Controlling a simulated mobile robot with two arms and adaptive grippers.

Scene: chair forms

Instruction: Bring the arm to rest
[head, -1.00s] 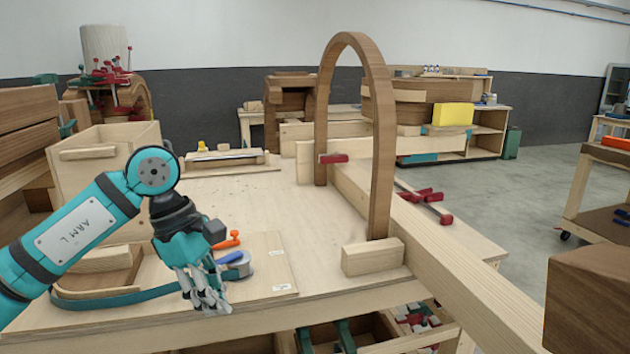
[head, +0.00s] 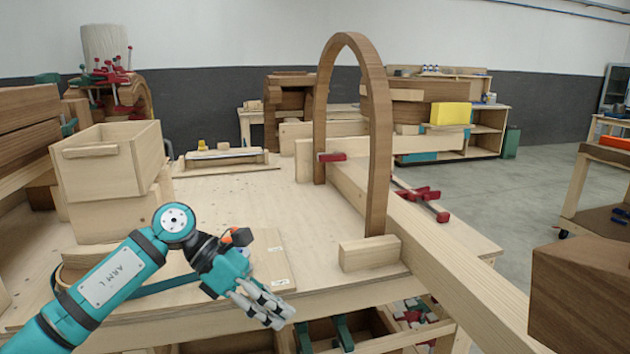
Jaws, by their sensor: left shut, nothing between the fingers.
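My left arm comes in from the lower left in the head view. Its gripper (head: 264,305) is shut and empty, in front of the near edge of the wooden workbench (head: 225,195). The fingers point down and to the right. My left wrist hides most of the orange-handled tool (head: 238,237) and the blue item on the flat board (head: 272,258). My right gripper is not in view.
A bent wooden arch (head: 378,150) stands on the bench by a long beam (head: 450,255), with a small block (head: 369,253) at its foot. A wooden box (head: 110,165) is at left. A dark brown block (head: 580,295) is at lower right. Open floor lies beyond.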

